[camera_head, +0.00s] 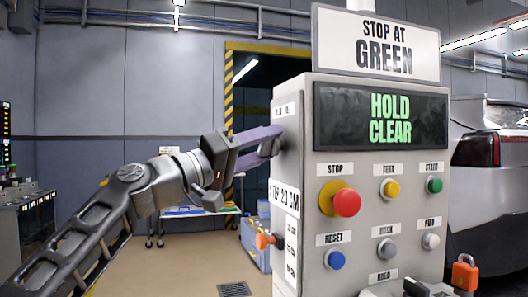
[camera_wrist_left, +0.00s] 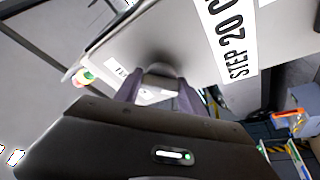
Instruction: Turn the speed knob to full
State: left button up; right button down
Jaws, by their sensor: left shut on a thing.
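The grey control console (camera_head: 300,87) stands at the centre right in the head view. My left gripper (camera_head: 277,140) reaches its left side face from the left, just under a small white label (camera_head: 285,109). In the left wrist view my left gripper (camera_wrist_left: 160,88) has its two purple-grey fingers closed around a small grey knob (camera_wrist_left: 160,81) on that face. The fingers hide most of the knob, and I cannot read its setting. The console screen (camera_head: 391,118) reads "HOLD CLEAR" in green. I do not see my right gripper.
The console front carries a red stop button (camera_head: 347,203) and several smaller buttons. An orange padlock (camera_head: 465,272) is at lower right. A car (camera_head: 492,190) stands behind.

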pick_arm(q)
jog(key=shift+f, duration=0.1)
jog(key=o, duration=1.4)
jog(key=shift+c, duration=0.2)
jog(key=b+v, duration=0.3)
jog(key=v, duration=0.4)
jog(key=shift+s+a+b, duration=0.25)
jog(key=shift+a+b, duration=0.05)
jog(key=shift+b, duration=0.1)
